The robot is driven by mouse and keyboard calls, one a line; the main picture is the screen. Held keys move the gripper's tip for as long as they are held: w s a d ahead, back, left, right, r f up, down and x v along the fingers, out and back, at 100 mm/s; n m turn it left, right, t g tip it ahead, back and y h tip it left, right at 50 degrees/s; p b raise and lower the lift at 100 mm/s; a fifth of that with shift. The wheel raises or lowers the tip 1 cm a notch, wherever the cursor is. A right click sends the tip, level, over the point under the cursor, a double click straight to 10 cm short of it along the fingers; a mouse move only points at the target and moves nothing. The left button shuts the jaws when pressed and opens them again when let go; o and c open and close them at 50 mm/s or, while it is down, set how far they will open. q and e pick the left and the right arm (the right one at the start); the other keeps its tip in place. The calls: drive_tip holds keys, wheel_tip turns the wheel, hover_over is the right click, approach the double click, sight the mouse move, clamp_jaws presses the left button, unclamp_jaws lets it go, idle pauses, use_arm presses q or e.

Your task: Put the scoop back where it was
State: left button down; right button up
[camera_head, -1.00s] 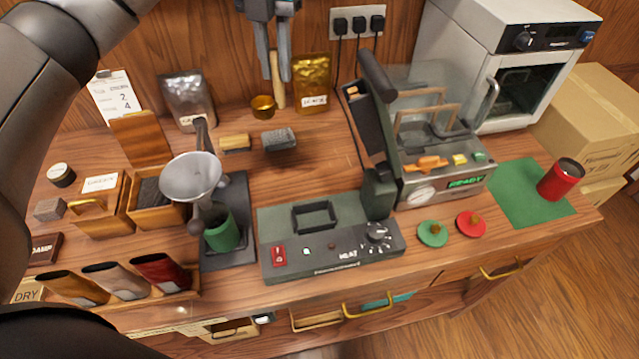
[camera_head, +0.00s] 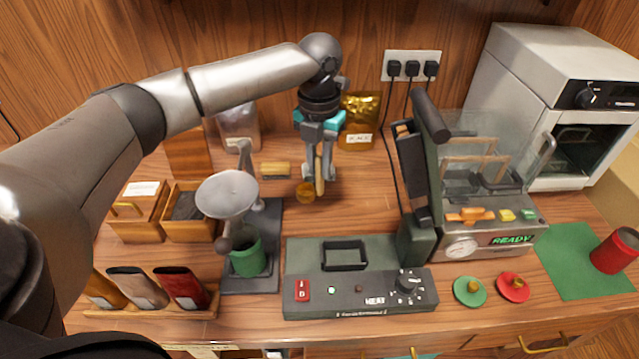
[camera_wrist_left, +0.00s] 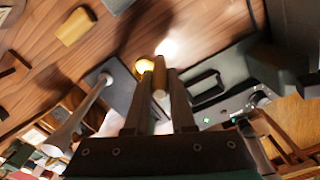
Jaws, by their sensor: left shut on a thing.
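The scoop has a small brass bowl (camera_head: 305,192) and a light wooden handle. My left gripper (camera_head: 320,174) is shut on the handle, with the fingers pointing down and the bowl low between them and slightly left. The scoop is above the middle of the counter, behind the dark green sealer; whether it touches the counter I cannot tell. In the left wrist view the handle (camera_wrist_left: 160,80) is between the fingers and the brass bowl (camera_wrist_left: 145,65) shows beyond them. My right gripper is not in view.
A gold pouch (camera_head: 358,122) stands behind the gripper, and a wooden-backed block (camera_head: 275,170) lies to its left. A steel funnel (camera_head: 228,194) stands over a green cup (camera_head: 247,255). The sealer (camera_head: 360,290) is in front, and a raised-lid machine (camera_head: 490,235) is right.

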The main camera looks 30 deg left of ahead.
sight(319, 177)
use_arm(q)
wheel_tip(319, 177, down, 5)
drive_tip(key=shift+f+b, duration=0.1)
drive_tip(key=shift+b, duration=0.25)
drive_tip(key=c, duration=0.8)
unclamp_jaws()
drive_tip(key=shift+f, duration=0.1)
drive_tip(key=shift+o, duration=0.2)
wheel_tip(319, 177, up, 12)
drive_tip(key=shift+r+p, duration=0.2)
drive_tip(key=shift+p, duration=0.7)
